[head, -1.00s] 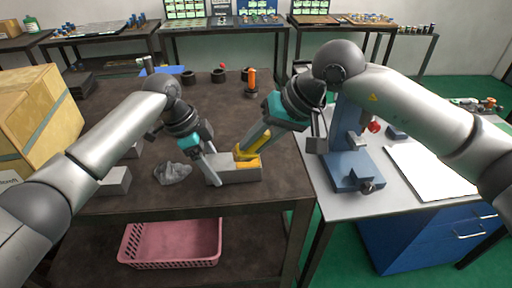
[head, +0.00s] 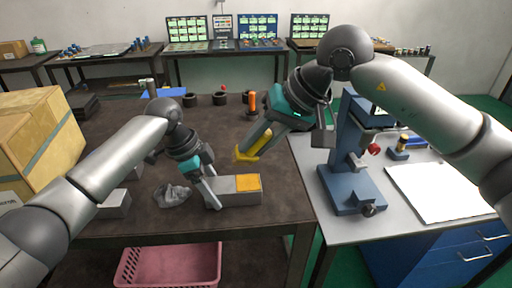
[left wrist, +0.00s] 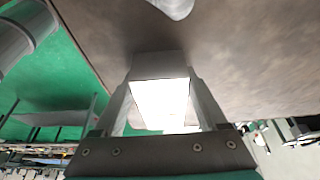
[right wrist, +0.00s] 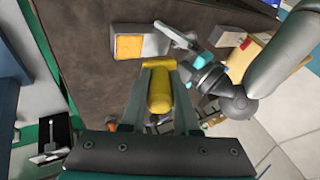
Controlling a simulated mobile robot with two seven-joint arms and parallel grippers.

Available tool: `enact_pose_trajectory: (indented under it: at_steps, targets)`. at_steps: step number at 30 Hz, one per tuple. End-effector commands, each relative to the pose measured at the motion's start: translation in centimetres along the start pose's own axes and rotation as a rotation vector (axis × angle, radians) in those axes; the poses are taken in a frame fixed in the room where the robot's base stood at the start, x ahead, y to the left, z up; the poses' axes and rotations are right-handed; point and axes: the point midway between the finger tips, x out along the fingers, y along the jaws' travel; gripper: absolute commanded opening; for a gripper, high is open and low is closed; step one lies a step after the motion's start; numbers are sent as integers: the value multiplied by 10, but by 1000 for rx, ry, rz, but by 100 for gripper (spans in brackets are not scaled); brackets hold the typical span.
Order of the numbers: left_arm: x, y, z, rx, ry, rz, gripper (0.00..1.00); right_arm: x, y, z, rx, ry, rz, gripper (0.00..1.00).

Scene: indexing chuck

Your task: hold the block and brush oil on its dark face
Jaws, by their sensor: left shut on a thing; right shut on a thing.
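The block (head: 225,185) is a grey bar lying on the dark table, with a flat yellow-orange patch (head: 248,183) on top of its right end. I see no dark face on it. My left gripper (head: 212,190) is shut on the block towards its left part; in the left wrist view the block (left wrist: 160,98) sits between both fingers, its near face glaring white. My right gripper (head: 260,138) is shut on a yellow brush-like tool (head: 246,153), held above the block and apart from it. The tool (right wrist: 160,92) lies between the fingers in the right wrist view; its tip is unclear.
A crumpled grey lump (head: 173,196) and a grey block (head: 115,203) lie left of my left gripper. A cardboard box (head: 40,140) stands far left. A blue press (head: 352,185) stands on the right-hand table. Black rings (head: 220,99) and an orange-topped item (head: 252,101) stand behind.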

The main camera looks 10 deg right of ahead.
Motion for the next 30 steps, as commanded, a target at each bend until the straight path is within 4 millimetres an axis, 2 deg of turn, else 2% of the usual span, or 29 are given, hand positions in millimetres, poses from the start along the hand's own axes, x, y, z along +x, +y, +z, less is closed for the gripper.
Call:
enact_pose_trajectory:
  at_steps: [3,4,10,20,23,30]
  targets:
    - [2,1,1,0,-2,3,22,0,0,0,0,0,0,0]
    - [2,1,1,0,-2,3,77,0,0,0,0,0,0,0]
    - [1,0,0,0,-1,2,100,0,0,0,0,0,0,0]
    - [-5,0,0,0,0,-1,100,0,0,0,0,0,0,0]
    - [-18,-1,0,-1,0,-3,100,0,0,0,0,0,0,0]
    - [-70,-1,0,1,0,-4,100,0,0,0,0,0,0,0]
